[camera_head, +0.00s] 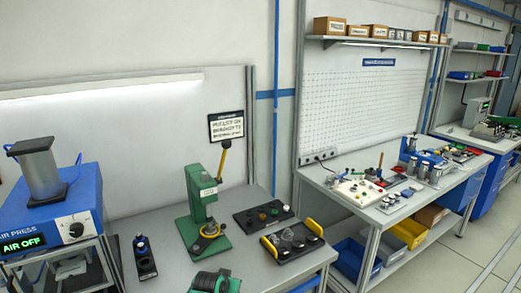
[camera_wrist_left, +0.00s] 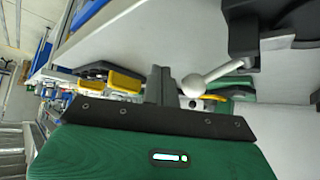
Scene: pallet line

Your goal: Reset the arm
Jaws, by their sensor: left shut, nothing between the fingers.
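My left gripper (camera_wrist_left: 161,85) shows in the left wrist view, with two dark fingers together above a black plate and a green housing. The fingers are shut and hold nothing. My right gripper is in neither view.
The bench holds a blue air press (camera_head: 62,205) reading "AIR OFF", a green hand press (camera_head: 203,190), a black tray with yellow handles (camera_head: 292,240) and a dark tray (camera_head: 263,216). A second bench with fixtures (camera_head: 360,192) stands to the right.

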